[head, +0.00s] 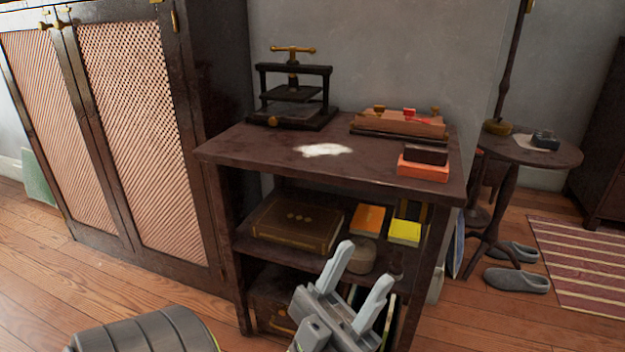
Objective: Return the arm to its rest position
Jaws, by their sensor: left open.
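My left gripper (357,278) is at the bottom middle of the head view. Its two pale grey fingers are spread apart and point up, with nothing held between them. In the picture it overlaps the lower shelves of a dark wooden stand (265,150). Whether it touches the stand cannot be told. A grey rounded part of my own body (150,335) shows at the bottom left. My right gripper is not in view. No teapot can be made out.
The stand's top holds a black press (292,95), a wooden box (400,122), small blocks (422,165) and a white patch (323,150). A cabinet (130,120) is left. A round table (540,152), slippers (516,280) and a striped rug (590,265) are right.

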